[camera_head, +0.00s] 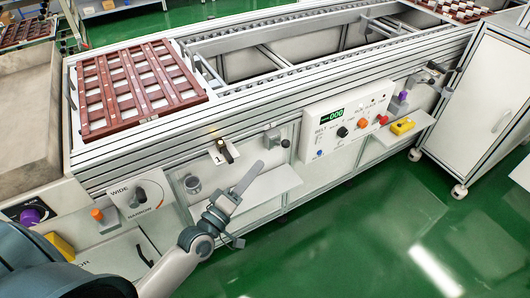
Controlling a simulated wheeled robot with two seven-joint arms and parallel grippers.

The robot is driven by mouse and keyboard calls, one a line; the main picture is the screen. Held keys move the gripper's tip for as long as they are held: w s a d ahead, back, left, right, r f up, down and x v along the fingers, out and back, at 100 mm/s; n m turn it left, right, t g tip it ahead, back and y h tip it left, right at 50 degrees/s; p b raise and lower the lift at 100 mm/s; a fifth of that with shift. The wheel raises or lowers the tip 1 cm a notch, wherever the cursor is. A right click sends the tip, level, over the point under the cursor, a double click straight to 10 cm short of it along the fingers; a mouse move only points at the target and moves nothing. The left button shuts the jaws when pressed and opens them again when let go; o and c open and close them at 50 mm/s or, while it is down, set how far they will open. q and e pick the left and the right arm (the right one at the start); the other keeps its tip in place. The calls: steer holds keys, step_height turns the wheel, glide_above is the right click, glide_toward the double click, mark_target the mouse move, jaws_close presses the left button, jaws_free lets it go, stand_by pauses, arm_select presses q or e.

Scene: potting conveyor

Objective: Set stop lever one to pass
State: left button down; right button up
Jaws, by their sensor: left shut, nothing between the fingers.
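Stop lever one (226,151) is a small dark handle on a pale plate marked "1", on the front rail of the conveyor. The handle stands close to upright with a slight slant; I cannot read any pass or stop marking. My left gripper (258,166) is in front of the conveyor, just right of and a little below the lever. Its fingers are shut and empty, pointing up and right, and look apart from the lever. My right gripper is not in view.
A brown slatted tray (135,87) sits on the conveyor at left. A grey block (272,138) is mounted right of the lever. A white shelf (270,188) juts out behind my gripper. A control panel (346,124) and the wide/narrow knob panel (141,193) flank this area.

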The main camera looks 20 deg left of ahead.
arm_select(q)
steer(key=shift+s+a+r, duration=0.1)
steer(key=shift+a+r, duration=0.05)
steer(key=shift+r, duration=0.25)
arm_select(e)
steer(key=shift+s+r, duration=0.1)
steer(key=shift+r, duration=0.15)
arm_select(q)
steer(key=x, duration=1)
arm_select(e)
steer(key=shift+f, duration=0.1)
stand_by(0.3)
arm_select(q)
steer(key=shift+t+b, duration=0.3)
steer(key=shift+b, duration=0.1)
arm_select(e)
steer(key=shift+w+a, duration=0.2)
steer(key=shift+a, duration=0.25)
